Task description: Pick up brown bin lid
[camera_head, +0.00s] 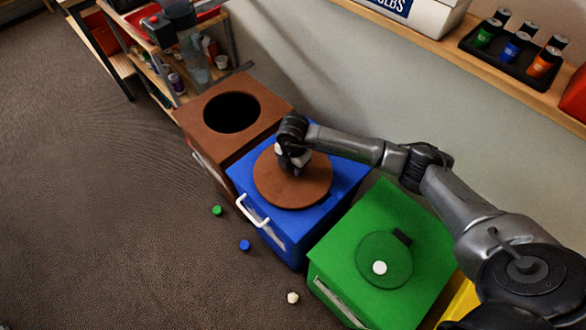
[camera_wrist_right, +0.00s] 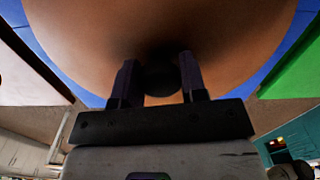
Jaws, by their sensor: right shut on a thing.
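The round brown bin lid (camera_head: 305,190) is over the top of the blue bin (camera_head: 258,222); I cannot tell whether it touches the bin. My right gripper (camera_head: 294,168) is shut on the lid's knob, from above. In the right wrist view the lid (camera_wrist_right: 85,45) fills the upper part, and its dark knob (camera_wrist_right: 160,80) sits between the two fingers of the gripper (camera_wrist_right: 160,84). The brown bin (camera_head: 215,140) stands to the left with its round opening uncovered. My left gripper is not in view.
The green bin (camera_head: 335,247) with its green lid (camera_head: 372,248) stands to the right, and part of a yellow bin (camera_head: 462,303) is beyond. Small green (camera_head: 217,210), blue (camera_head: 244,245) and white (camera_head: 293,298) pieces lie on the floor. A shelf with batteries (camera_head: 545,62) runs along the wall.

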